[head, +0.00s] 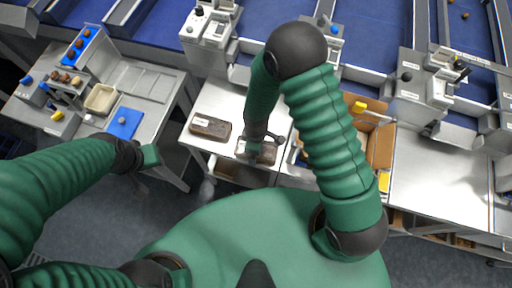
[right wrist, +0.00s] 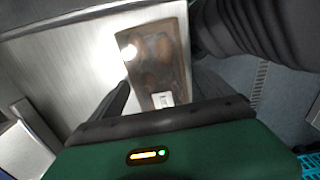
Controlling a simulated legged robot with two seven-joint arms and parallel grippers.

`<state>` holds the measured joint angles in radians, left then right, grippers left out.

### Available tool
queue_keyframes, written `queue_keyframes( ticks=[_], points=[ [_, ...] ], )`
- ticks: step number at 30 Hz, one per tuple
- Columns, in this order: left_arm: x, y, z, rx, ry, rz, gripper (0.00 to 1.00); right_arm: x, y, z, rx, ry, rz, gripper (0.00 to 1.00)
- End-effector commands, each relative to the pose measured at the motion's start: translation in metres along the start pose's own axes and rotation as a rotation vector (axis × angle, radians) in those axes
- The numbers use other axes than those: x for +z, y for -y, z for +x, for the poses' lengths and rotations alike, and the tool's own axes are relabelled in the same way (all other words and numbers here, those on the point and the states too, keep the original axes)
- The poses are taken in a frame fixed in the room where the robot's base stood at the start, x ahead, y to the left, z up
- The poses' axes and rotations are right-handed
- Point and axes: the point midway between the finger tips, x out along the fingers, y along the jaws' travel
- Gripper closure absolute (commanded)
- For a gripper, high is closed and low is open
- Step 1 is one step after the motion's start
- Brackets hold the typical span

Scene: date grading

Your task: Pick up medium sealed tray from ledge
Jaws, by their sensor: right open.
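A dark brown sealed tray (head: 268,154) lies on the pale ledge (head: 222,152), near its front edge and partly hidden by my right gripper (head: 260,144). In the right wrist view the same tray (right wrist: 160,55) shows a glossy, see-through top with brown shapes under it and a white label at its near end. My right gripper is open just above this tray, with one dark finger beside its left side. A second brown sealed tray (head: 210,127) with a pale label lies apart, to the left on the ledge. My left gripper (head: 150,157) hangs empty-looking over the floor; its jaws are unclear.
A cardboard box (head: 381,145) stands right of my right arm. Grey machines and blue conveyors (head: 370,18) run behind. Bare steel lies at right.

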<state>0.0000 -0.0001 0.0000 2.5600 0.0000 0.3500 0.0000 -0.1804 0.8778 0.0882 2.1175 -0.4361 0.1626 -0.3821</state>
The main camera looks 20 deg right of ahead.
Motion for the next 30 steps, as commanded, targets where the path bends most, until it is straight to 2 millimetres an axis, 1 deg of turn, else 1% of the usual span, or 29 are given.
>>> queue_keyframes(
  ticks=[2, 18, 26, 30],
  points=[
    [0.0001, 0.0000, 0.0003, 0.000, 0.000, 0.000, 0.64, 0.0000, 0.0000, -0.0002, 0.000, 0.000, 0.000, 0.10],
    [0.0001, 0.0000, 0.0002, 0.000, 0.000, 0.000, 0.64, 0.0000, 0.0001, -0.0007, 0.000, 0.000, 0.000, 0.81],
    [-0.0001, 0.0000, -0.0005, 0.000, 0.000, 0.000, 0.64, -0.0001, 0.0002, -0.0017, 0.000, -0.001, 0.000, 0.82],
    [-0.0011, 0.0000, -0.0048, 0.000, 0.000, 0.000, 0.64, -0.0011, 0.0001, -0.0067, 0.001, -0.001, 0.001, 0.82]
  ],
)
